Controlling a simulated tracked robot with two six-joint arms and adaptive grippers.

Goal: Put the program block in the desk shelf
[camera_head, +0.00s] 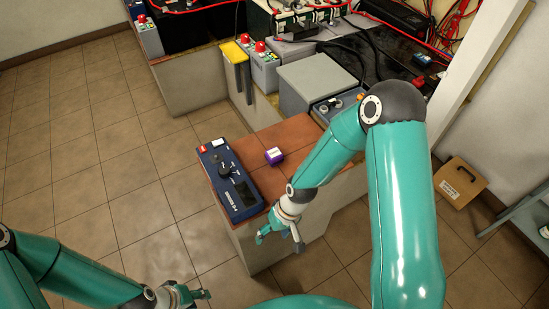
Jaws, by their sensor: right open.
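A small purple block with a white label (274,156), which I take to be the program block, lies on the reddish-brown top of a low desk (283,131). My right gripper (280,240) is open and empty at the near side of the desk, below and apart from the block. My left gripper (200,296) is at the bottom left, over the floor and away from the desk. Whether its jaws are open cannot be made out. A desk shelf cannot be clearly made out; the far right side of the desk is partly hidden by my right arm.
A dark blue device with a knob and screen (230,180) lies along the desk's left edge. Grey battery units (305,85) and red cables stand behind. A cardboard box (460,183) sits on the floor at right. The tiled floor at left is clear.

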